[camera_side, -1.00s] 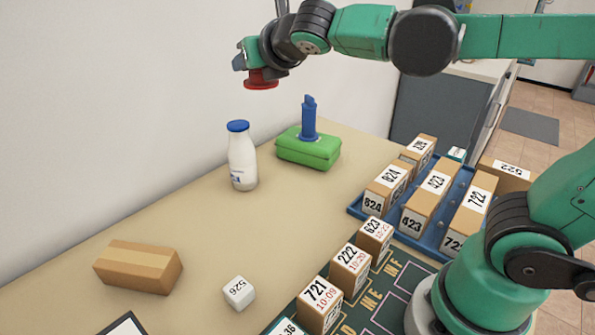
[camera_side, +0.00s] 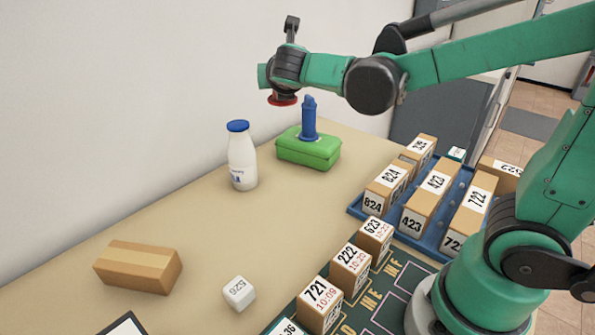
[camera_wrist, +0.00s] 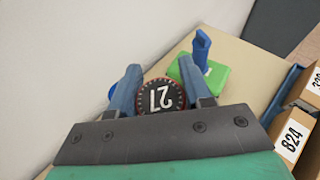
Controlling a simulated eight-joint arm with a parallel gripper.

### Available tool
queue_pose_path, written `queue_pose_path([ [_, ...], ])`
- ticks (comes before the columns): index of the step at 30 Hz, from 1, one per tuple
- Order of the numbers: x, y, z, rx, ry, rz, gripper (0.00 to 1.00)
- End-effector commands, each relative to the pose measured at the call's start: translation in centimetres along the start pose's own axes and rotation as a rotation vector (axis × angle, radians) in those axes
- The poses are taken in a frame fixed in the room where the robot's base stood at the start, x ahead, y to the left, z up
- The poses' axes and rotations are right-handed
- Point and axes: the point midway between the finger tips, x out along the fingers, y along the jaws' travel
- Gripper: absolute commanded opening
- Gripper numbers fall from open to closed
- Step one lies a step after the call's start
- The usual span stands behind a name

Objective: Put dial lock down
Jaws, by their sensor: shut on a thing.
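The dial lock (camera_wrist: 161,97) is a round black disc with a red rim and the white number 27, upside down in the wrist view. My gripper (camera_wrist: 162,92) is shut on it, with one blue-grey finger on each side. In the side view the red underside of the dial lock (camera_side: 283,100) shows beneath my gripper (camera_side: 280,92), held in the air above the table. It is just left of and higher than the blue-handled green box. The fingers are mostly hidden in the side view.
A green box with a blue handle (camera_side: 308,148) and a milk bottle (camera_side: 241,158) stand near the wall. A blue tray (camera_side: 358,211) holds several numbered boxes at right. A brown box (camera_side: 138,267) and white cube (camera_side: 239,292) lie at front left. The table middle (camera_side: 215,230) is clear.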

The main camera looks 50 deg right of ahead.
Motion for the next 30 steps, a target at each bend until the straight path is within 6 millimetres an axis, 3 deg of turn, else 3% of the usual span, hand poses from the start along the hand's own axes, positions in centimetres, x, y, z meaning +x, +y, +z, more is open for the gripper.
queue_pose_path([
  [3, 3.0, -3.0, -1.7, 0.093, -0.001, -0.227, 0.0],
  [9, 6.0, -8.6, -5.3, 0.258, -0.002, -0.626, 0.0],
  [18, 6.3, -15.5, -11.5, 0.474, -0.002, -1.149, 0.0],
  [24, 5.7, -16.9, -13.6, 0.53, -0.001, -1.287, 0.0],
  [30, 6.3, -17.0, -15.1, 0.534, 0.0, -1.295, 0.0],
])
